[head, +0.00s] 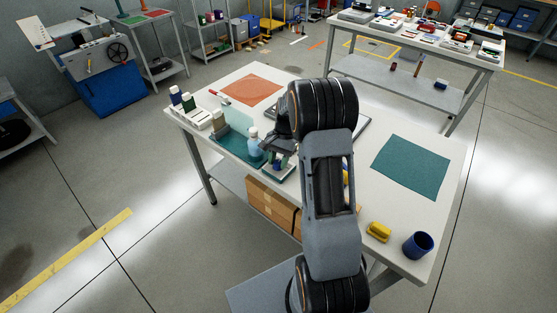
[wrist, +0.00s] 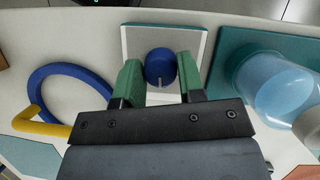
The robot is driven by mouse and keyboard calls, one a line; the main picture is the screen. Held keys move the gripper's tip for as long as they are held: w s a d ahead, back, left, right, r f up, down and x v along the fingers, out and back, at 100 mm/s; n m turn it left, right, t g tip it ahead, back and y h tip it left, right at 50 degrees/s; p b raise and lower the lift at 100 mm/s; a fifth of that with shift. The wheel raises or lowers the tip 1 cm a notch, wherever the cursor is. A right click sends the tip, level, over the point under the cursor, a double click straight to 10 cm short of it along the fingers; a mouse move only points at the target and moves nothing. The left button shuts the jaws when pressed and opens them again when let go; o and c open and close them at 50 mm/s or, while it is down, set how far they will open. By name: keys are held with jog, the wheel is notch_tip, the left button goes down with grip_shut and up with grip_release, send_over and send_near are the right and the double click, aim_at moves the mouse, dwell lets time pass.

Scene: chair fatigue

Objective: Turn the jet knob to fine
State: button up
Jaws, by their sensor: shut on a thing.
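The jet knob is a round blue knob (wrist: 159,65) with a pale pointer mark, seated on a square pale plate with a grey border (wrist: 196,37) in the wrist view. The pale mark points toward the bottom of that picture. My gripper (wrist: 158,72) has its two green fingers on either side of the knob and is shut on it. In the head view my gripper (head: 277,156) is over the left part of the white table (head: 386,221), and my arm and fingers largely hide the knob there. No "fine" label is readable.
A clear bluish bottle (wrist: 272,84) stands close right of the plate in the wrist view, on a teal tray (wrist: 229,45). A blue ring (wrist: 42,84) and a yellow piece (wrist: 40,128) lie left. A blue cup (head: 417,245) and yellow object (head: 378,231) stand front right.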

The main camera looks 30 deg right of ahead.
jog(key=n, duration=0.2)
jog(key=n+g+h, duration=0.1)
jog(key=n, duration=0.2)
jog(key=shift+a+g+h, duration=0.1)
jog(key=shift+g+h, duration=0.2)
jog(key=n+h, duration=0.1)
jog(key=n, duration=0.2)
jog(key=n+h, duration=0.1)
jog(key=n, duration=0.1)
jog(key=shift+n+p, duration=0.35)
jog(key=shift+n, duration=0.05)
jog(key=o, duration=0.9)
jog(key=shift+w+r, duration=0.1)
jog(key=v, duration=1.3)
jog(key=shift+w+a+r+b, duration=0.15)
jog(key=shift+w+r+b, duration=0.05)
jog(key=shift+w+b, duration=0.1)
